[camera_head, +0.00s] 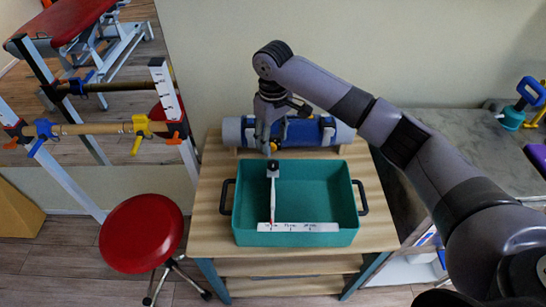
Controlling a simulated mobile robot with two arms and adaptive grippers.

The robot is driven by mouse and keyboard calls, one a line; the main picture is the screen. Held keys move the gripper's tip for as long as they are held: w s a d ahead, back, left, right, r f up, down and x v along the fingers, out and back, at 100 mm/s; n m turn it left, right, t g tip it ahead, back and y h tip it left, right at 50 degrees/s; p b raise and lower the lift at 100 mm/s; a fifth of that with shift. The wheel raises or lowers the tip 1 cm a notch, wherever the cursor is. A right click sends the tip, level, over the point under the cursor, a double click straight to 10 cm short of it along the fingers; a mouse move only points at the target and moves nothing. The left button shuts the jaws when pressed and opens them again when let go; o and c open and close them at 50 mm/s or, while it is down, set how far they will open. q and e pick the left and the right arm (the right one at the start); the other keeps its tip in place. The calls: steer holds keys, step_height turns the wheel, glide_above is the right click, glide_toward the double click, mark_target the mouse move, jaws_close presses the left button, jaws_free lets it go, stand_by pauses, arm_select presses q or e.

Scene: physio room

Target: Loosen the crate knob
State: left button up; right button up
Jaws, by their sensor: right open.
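The teal crate (350,205) stands on the wooden table, with a black handle on each side. A white upright strip (273,195) with a thin red line is inside its left part, topped by a small black knob (272,165) near the crate's back wall. A white labelled scale strip (297,227) runs along the crate's front. My right gripper (269,150) points down just above and behind the knob, open. I cannot tell whether its fingertips touch the knob. My left gripper is out of view.
A grey and blue roller (305,132) lies behind the crate, close to my right gripper. The wooden table (215,232) has bare margins around the crate. A red stool (141,233) stands to the left. A grey counter (460,140) with teal weights is at right.

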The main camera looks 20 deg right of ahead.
mark_target(273, 163)
step_height(273, 163, down, 8)
steer(key=shift+r+p, duration=0.1)
steer(key=shift+p, duration=0.5)
steer(key=shift+f, duration=0.65)
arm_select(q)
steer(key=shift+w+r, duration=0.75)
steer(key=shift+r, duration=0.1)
arm_select(e)
steer(key=shift+c, duration=0.4)
steer(key=c, duration=1.1)
